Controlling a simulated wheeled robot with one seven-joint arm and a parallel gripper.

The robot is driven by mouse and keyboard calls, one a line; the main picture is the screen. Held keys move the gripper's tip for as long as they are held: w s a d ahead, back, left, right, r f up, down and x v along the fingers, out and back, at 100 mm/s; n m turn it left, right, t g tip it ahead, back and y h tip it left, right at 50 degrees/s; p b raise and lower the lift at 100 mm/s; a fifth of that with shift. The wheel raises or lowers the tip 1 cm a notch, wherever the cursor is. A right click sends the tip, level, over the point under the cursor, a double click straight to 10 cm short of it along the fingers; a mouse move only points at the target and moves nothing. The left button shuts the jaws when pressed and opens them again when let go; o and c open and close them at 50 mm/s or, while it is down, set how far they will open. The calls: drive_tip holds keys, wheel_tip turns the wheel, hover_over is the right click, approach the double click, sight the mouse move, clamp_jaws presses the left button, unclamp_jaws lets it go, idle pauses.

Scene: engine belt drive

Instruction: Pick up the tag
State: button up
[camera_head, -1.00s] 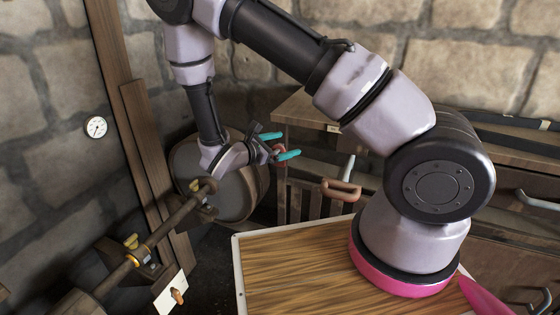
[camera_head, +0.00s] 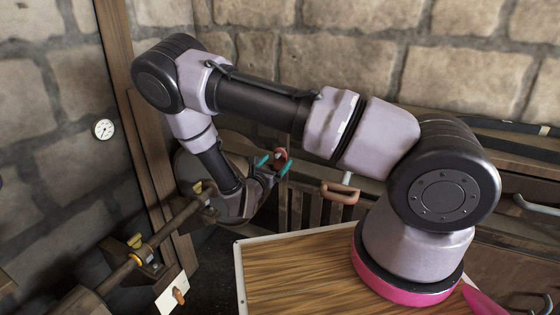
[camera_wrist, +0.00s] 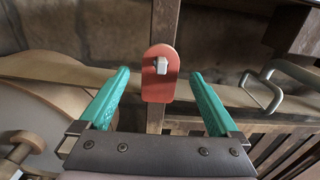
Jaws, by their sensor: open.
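The tag is a red, rounded plate (camera_wrist: 159,84) with a pale square peg or knob near its upper middle. In the wrist view it is upright, between and a little beyond my fingertips, with gaps on both sides. In the head view the red tag (camera_head: 281,156) shows by my fingertips, partly hidden by them. My gripper (camera_wrist: 158,76) has two teal fingers spread wide, open and empty. I cannot tell how the tag is supported.
A horizontal shaft with yellow fittings (camera_head: 135,259) lies left of and below my forearm. A slatted wooden bench (camera_head: 310,208) and a handle (camera_head: 340,192) are to the right. A gauge (camera_head: 103,129) hangs on the stone wall.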

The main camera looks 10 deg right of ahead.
sight(280, 157)
drive_tip(key=x, duration=0.4)
drive_tip(key=c, duration=1.5)
drive_tip(key=shift+c, duration=0.2)
drive_tip(key=shift+r, duration=0.15)
